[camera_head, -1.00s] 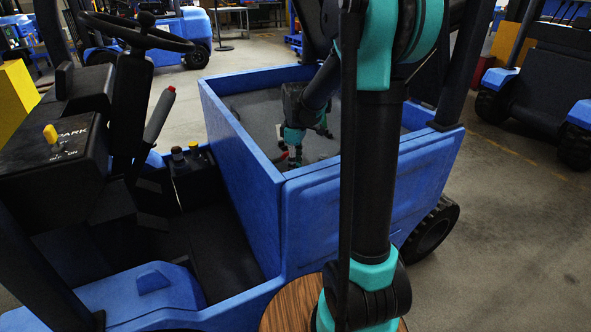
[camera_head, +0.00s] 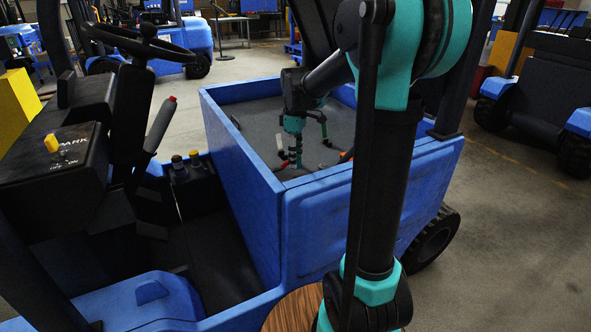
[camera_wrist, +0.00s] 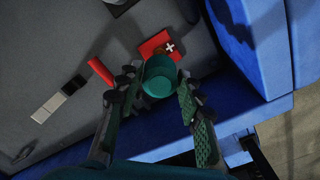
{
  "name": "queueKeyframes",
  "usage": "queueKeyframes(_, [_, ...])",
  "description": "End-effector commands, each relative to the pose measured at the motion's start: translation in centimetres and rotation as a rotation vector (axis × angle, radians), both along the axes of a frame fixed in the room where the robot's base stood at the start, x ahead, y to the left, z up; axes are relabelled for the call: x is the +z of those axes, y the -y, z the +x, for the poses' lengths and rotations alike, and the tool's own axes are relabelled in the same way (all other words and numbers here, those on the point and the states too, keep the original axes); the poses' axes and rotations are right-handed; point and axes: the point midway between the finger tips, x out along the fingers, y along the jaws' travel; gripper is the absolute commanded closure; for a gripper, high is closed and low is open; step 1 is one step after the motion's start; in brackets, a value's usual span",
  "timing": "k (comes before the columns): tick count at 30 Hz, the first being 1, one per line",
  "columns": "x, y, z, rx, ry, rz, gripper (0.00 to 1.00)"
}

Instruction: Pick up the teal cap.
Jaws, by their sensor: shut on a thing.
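The teal cap (camera_wrist: 160,78) is a round, cup-like piece in the wrist view, seen near the top centre of the picture. My gripper (camera_wrist: 155,90) has one finger on each side of it and is shut on it. In the head view my gripper (camera_head: 308,146) points down inside the blue truck bed; the cap cannot be made out there. Whether the cap is clear of the bed floor is hard to tell.
A red box with a white cross (camera_wrist: 158,44) lies just beyond the cap. A red cylinder (camera_wrist: 101,71) and a silver-and-black bar (camera_wrist: 60,99) lie to the left on the grey floor. The blue bed wall (camera_wrist: 262,50) rises close on the right.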

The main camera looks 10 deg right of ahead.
Motion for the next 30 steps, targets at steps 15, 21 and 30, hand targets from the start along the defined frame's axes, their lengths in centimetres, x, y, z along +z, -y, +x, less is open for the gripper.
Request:
queueKeyframes(15, [11.6,0.0,0.0,0.0,0.0,0.0,0.75])
queueKeyframes(21, [12.8,0.0,0.0,0.0,0.0,0.0,0.75])
queueKeyframes(30, [13.0,0.0,0.0,0.0,0.0,0.0,0.75])
